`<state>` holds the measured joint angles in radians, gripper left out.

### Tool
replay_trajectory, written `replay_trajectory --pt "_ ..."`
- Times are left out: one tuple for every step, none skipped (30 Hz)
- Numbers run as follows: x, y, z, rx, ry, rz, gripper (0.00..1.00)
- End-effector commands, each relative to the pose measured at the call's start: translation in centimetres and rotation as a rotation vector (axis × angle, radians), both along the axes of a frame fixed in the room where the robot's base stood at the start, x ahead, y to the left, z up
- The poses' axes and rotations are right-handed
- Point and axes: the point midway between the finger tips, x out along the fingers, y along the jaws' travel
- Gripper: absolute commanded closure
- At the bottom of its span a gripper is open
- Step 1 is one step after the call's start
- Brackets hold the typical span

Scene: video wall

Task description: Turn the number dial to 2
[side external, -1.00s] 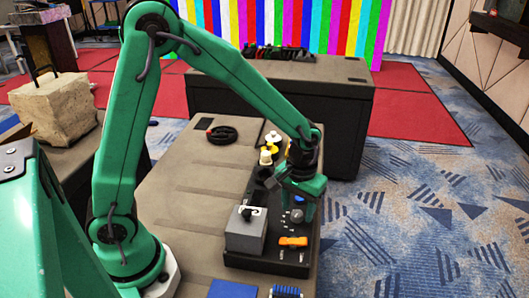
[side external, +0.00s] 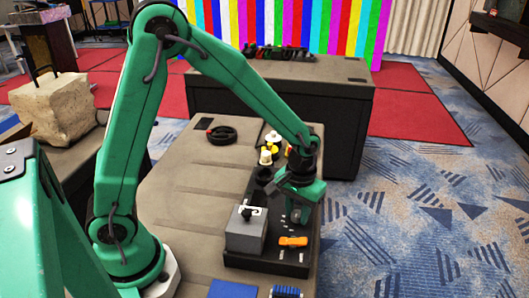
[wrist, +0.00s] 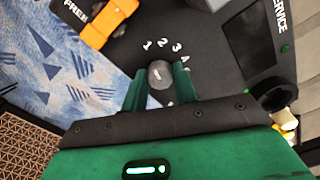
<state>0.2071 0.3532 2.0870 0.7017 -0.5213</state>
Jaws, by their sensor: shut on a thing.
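The number dial is a small grey round knob (wrist: 160,74) on the black panel (wrist: 215,62). White numbers 1, 2, 3 and 4 curve around its far side in the wrist view. My gripper (wrist: 160,84) has one green finger on each side of the knob and is shut on it. A faint light mark shows on the knob's top, but I cannot tell for sure which number it faces. In the side external view my gripper (side external: 298,212) points down over the panel's right part and partly covers the dial.
An orange switch (side external: 293,241) sits on the panel near the dial, by the word FREE in the wrist view. A grey box (side external: 245,235) with a lever stands to the left. Yellow and white pieces (side external: 269,148) are behind my gripper.

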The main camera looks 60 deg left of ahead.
Motion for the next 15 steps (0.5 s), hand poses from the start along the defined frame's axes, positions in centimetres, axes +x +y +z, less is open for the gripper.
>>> replay_trajectory --pt "0.02 0.01 0.04 0.0 0.0 -0.008 0.94" --pt "0.03 0.01 0.04 0.0 0.0 -0.015 0.94" --pt "0.03 0.01 0.05 0.0 0.0 -0.028 0.94" --pt "0.04 0.01 0.05 0.0 0.0 -0.038 0.94" --pt "0.04 0.01 0.05 0.0 0.0 -0.049 0.94" --pt "0.05 0.02 0.05 0.0 0.0 -0.068 0.94" --pt "0.06 0.02 0.05 0.0 0.0 -0.082 0.94" --pt "0.05 0.03 0.05 0.0 -0.001 -0.099 0.94" --pt "0.06 0.03 0.06 0.0 -0.001 -0.122 0.94" --pt "0.07 0.03 0.06 0.0 -0.001 -0.14 0.94" --pt "0.07 0.03 0.06 0.0 -0.001 -0.16 0.94" --pt "0.07 0.03 0.07 0.0 -0.001 -0.187 0.94" --pt "0.08 0.04 0.07 0.0 -0.001 -0.207 0.94" --pt "0.08 0.04 0.07 0.0 -0.001 -0.229 0.94" --pt "0.09 0.04 0.07 -0.001 -0.001 -0.257 0.94"
